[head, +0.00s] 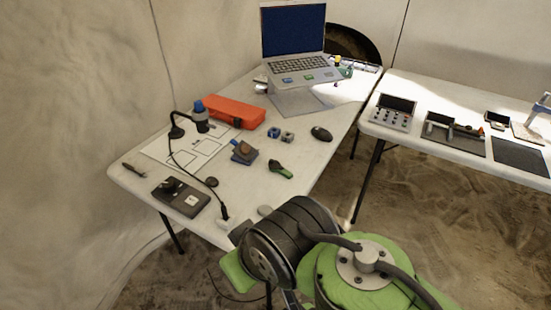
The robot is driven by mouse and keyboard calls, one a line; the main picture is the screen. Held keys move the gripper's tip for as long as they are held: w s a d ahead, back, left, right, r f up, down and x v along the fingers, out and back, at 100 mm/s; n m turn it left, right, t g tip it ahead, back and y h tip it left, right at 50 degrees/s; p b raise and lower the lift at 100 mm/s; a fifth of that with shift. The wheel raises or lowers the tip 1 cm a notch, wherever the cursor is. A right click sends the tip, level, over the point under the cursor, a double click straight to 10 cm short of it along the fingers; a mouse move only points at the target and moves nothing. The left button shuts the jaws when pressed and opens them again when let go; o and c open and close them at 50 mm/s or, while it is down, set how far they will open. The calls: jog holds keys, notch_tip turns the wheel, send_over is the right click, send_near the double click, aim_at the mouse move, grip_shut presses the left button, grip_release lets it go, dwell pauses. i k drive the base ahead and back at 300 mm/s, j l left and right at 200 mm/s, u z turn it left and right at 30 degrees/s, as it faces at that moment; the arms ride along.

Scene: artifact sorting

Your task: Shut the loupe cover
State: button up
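No loupe can be made out for certain at this size. A small dark-blue item (244,155) with a raised tan and blue part sits near the middle of the left table (318,161); it may be the loupe with its cover up, but I cannot tell. A green and black item (281,169) lies to its right, also too small to identify. My black and green arm fills the bottom centre, in front of the table's near edge. My gripper is not visible.
A laptop (293,45) stands on a raised stand behind. A second table (455,101) with trays is at right.

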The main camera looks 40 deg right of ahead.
aim_at(273, 164)
jog(key=k+l+u, duration=0.1)
jog(key=l+u, duration=0.15)
jog(key=l, duration=0.15)
jog(key=k+l+u, duration=0.1)
jog(key=l+u, duration=0.15)
jog(key=l, duration=0.15)
jog(key=k+l+u, duration=0.15)
jog(key=l+u, duration=0.15)
jog(key=k+l+u, duration=0.25)
jog(key=l+u, duration=0.35)
jog(key=l, duration=0.25)
jog(key=l+u, duration=0.35)
jog(key=l, duration=0.3)
